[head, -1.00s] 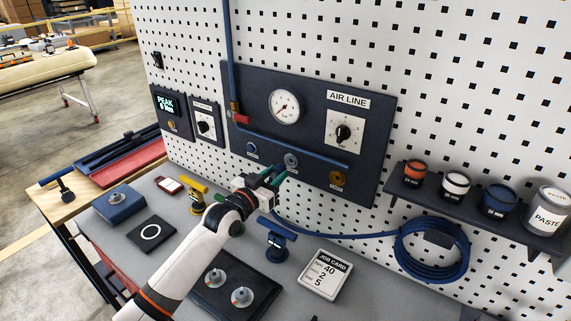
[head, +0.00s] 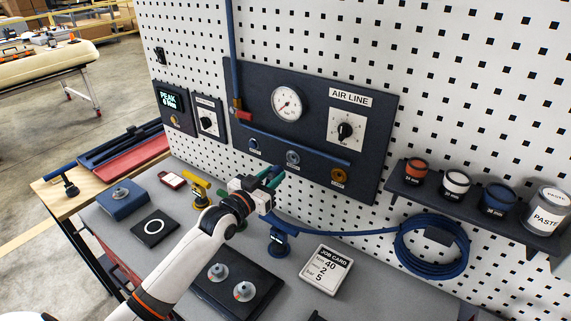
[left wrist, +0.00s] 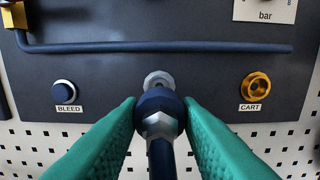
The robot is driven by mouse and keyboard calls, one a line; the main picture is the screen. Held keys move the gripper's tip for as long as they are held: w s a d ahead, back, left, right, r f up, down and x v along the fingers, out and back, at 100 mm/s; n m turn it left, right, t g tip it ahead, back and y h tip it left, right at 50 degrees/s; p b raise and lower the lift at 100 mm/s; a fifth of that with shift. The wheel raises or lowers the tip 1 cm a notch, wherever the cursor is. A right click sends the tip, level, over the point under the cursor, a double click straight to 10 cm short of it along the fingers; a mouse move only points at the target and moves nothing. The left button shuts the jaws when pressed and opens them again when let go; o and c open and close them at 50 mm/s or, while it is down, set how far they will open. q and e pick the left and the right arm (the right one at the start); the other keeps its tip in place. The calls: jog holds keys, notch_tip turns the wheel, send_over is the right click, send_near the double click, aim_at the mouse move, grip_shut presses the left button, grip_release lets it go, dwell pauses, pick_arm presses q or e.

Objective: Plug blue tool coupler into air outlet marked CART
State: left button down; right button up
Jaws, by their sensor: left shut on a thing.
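My left gripper (head: 272,181), with green fingertips, is in front of the air panel. In the left wrist view its fingers (left wrist: 160,140) are shut on the blue tool coupler (left wrist: 159,104), which points at the panel. The coupler's front overlaps a silver middle outlet (left wrist: 158,79); I cannot tell whether they touch. The gold outlet marked CART (left wrist: 256,87) is to the right and looks empty. It also shows in the head view (head: 339,177). The blue outlet marked BLEED (left wrist: 64,92) is to the left. The coupler is mostly hidden by the gripper in the head view. My right gripper is not in view.
A blue hose (head: 345,233) runs right to a coil (head: 432,247) on the pegboard. A blue tool (head: 279,241) and a yellow tool (head: 197,190) stand on the bench below. A job card (head: 325,270) lies to the right. A shelf of jars (head: 483,206) projects at right.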

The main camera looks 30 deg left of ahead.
pick_arm(q)
jog(key=s+d+p, duration=0.1)
jog(key=s+d, duration=0.2)
jog(key=d, duration=1)
jog(key=shift+d, duration=0.3)
jog(key=shift+w, duration=0.15)
jog(key=shift+w+d+b, duration=0.2)
jog(key=shift+w+b, duration=0.4)
jog(key=shift+w, duration=0.75)
jog(key=shift+w+d+b, duration=0.2)
jog(key=shift+w+b, duration=0.4)
jog(key=shift+w, duration=0.85)
jog(key=shift+r+p, duration=0.1)
jog(key=shift+p, duration=0.65)
jog(key=shift+w+d, duration=0.1)
jog(key=shift+w, duration=0.4)
